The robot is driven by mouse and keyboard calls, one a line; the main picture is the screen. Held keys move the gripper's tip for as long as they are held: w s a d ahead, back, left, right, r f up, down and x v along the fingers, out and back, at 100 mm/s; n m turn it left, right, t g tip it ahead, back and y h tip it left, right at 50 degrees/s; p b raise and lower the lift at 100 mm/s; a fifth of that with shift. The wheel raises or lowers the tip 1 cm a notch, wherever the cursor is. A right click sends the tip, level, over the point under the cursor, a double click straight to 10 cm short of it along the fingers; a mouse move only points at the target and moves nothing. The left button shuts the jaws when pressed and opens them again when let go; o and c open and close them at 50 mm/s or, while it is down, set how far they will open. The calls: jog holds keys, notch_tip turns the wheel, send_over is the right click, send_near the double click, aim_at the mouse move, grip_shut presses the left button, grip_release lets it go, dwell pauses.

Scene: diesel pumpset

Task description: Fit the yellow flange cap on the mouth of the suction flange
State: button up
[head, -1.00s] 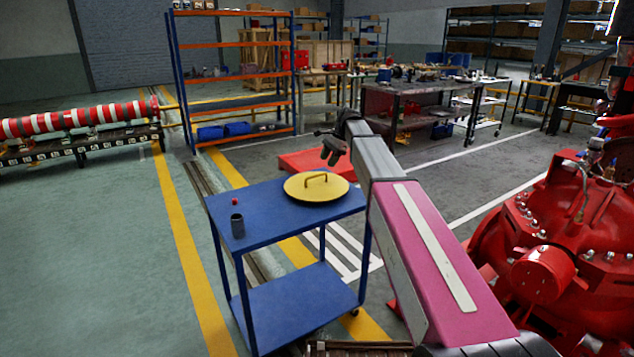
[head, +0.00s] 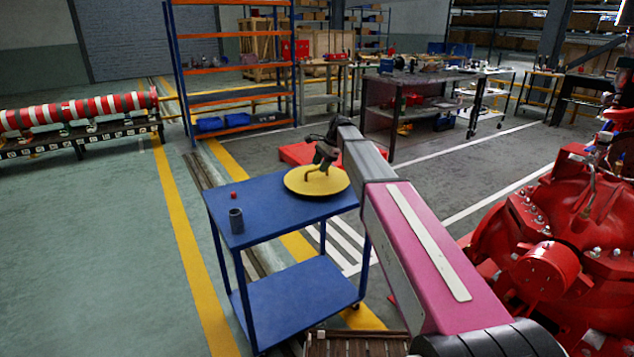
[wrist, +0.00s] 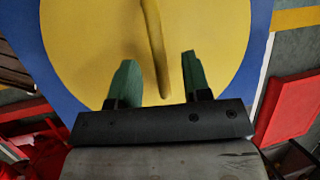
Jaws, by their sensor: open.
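The yellow flange cap (head: 300,186) is a round disc with a bar handle on top. It lies flat on the blue trolley's top shelf (head: 262,222), near its back right. My gripper (head: 322,165) is just above the cap, at its handle. In the wrist view my gripper (wrist: 158,80) is open, with its two green fingers one on each side of the yellow handle (wrist: 154,45). A gap shows between the handle and each finger. I cannot make out the suction flange's mouth in these views.
A dark cup (head: 236,220) and a small red ball-like object (head: 234,195) stand on the trolley's left side. A large red pump (head: 550,240) is at the right. A blue and orange rack (head: 235,90) and a workbench (head: 415,95) stand behind.

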jog(key=x, duration=0.2)
jog(key=shift+a+f, duration=0.1)
jog(key=shift+f, duration=0.25)
grip_shut()
jog(key=shift+r, duration=0.45)
jog(key=r, duration=0.3)
jog(key=shift+s+a+r, duration=0.2)
jog(key=shift+a+r, duration=0.1)
jog(key=shift+r, duration=0.1)
jog(key=s+a+r, duration=0.6)
jog(key=a, duration=0.3)
jog(key=shift+r, duration=0.15)
